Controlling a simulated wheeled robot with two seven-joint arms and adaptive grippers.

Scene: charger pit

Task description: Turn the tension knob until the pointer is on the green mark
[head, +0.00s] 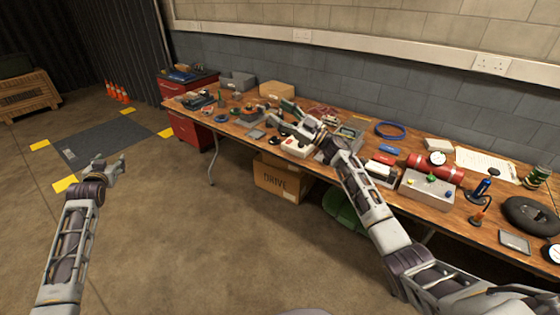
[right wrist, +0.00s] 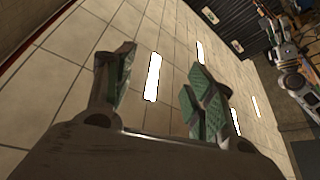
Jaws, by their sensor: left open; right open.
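I cannot tell for sure which part is the tension knob; its pointer and green mark are too small to make out. A grey box (head: 414,188) on the right half of the bench carries a green knob (head: 431,178) and smaller coloured parts. My right gripper (head: 292,126) is over the middle of the bench, left of that box and apart from it. In the right wrist view its green-padded fingers (right wrist: 165,80) are spread and empty, with ceiling tiles and lights behind. My left gripper (head: 117,168) is open and empty above the floor at the left.
The wooden bench (head: 345,172) is crowded. A red cylinder (head: 418,168) and a round gauge (head: 437,158) stand behind the grey box. A white box with a red button (head: 295,147) is below my right gripper. A black ring (head: 530,214) lies at the right.

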